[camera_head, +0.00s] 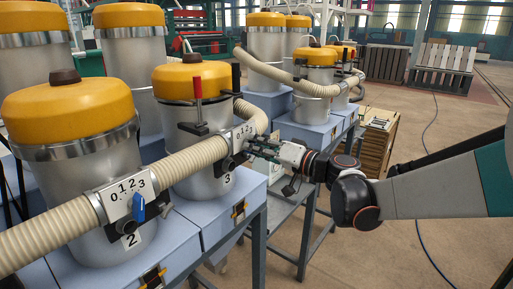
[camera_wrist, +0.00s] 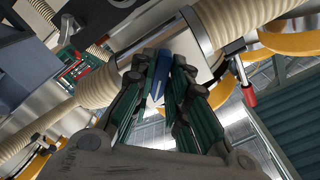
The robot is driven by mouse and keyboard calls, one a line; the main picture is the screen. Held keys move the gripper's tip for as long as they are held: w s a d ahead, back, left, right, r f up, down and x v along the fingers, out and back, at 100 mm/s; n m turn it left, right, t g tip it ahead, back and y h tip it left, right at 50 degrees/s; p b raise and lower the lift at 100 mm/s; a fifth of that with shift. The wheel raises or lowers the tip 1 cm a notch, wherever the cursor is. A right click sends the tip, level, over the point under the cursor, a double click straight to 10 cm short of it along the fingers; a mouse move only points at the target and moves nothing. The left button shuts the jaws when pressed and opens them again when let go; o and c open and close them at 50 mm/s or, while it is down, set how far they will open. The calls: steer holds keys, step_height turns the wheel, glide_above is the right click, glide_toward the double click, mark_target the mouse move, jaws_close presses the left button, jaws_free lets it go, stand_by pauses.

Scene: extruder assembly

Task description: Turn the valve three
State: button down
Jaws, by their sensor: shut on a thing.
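Valve three's number plate (camera_head: 243,136) is on the corrugated hose in front of the silver canister marked 3 (camera_head: 228,179). My gripper (camera_head: 257,147) reaches it from the right. In the wrist view, my gripper (camera_wrist: 164,68) is shut on a blue valve handle (camera_wrist: 158,78), which shows between the two green-padded fingers. The handle sits against a silver pipe sleeve (camera_wrist: 133,55) between two hose lengths. In the head view the fingers hide the handle, so I cannot read its setting.
Valve two's blue handle (camera_head: 138,207) and its 0-to-3 plate (camera_head: 128,190) are at the lower left. A red-handled lever (camera_head: 198,88) stands above valve three. Blue cabinets (camera_head: 215,215) lie below the canisters. The floor at right is mostly clear, with a cable (camera_head: 420,150).

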stand_by(0.3)
steer(key=c, duration=1.6)
jaws_free()
steer(key=shift+c, duration=0.2)
steer(key=v, duration=1.2)
